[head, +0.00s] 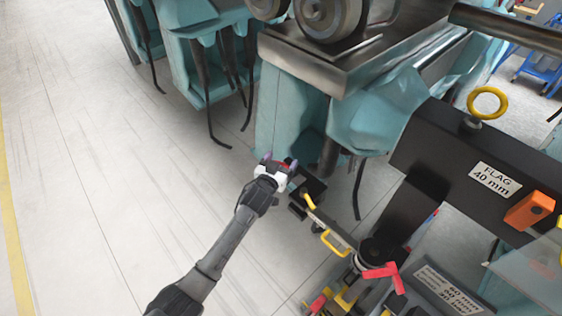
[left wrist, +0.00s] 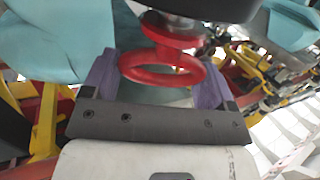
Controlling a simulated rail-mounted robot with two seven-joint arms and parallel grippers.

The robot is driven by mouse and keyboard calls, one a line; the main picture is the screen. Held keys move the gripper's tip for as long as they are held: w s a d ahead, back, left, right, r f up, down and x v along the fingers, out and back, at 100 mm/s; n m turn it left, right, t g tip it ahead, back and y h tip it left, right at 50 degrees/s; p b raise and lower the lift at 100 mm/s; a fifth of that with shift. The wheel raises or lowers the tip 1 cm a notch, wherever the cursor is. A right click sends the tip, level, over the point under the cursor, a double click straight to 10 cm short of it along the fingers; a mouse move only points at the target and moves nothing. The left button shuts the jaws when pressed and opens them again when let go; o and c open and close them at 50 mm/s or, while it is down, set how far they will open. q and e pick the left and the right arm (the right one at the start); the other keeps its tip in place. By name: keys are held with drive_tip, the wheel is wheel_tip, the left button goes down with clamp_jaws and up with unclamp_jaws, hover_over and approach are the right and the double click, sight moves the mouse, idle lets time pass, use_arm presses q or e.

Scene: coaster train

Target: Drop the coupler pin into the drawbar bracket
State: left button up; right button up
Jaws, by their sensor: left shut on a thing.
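My left gripper (head: 279,162) is low beside the teal-covered coaster car, with its arm coming in from the bottom left. It is shut on a red ring, which shows as a small red patch (head: 284,167) in the head view. In the left wrist view the red ring (left wrist: 160,75) sits between the purple fingertips, with a red collar (left wrist: 172,37) just above it in the picture. I take it as the coupler pin's handle. A dark block (left wrist: 195,8) lies beyond the collar, possibly the drawbar bracket; I cannot tell whether the pin is inside it. My right gripper is out of view.
A dark beam labelled FLAG 40 mm (head: 492,179) at the right carries a yellow ring (head: 487,102) and an orange block (head: 529,210). Yellow handles (head: 336,243) and red parts (head: 381,272) crowd the lower middle. The pale floor (head: 130,190) at left is clear.

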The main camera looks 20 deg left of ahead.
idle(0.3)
use_arm(q)
drive_tip(key=o, duration=1)
drive_tip(key=shift+o, duration=0.3)
drive_tip(key=shift+f, duration=0.1)
drive_tip(key=shift+s, duration=0.15)
drive_tip(key=s+a+r, duration=0.1)
drive_tip(key=s, duration=1.2)
drive_tip(key=shift+s+r, duration=0.2)
drive_tip(key=shift+s, duration=0.05)
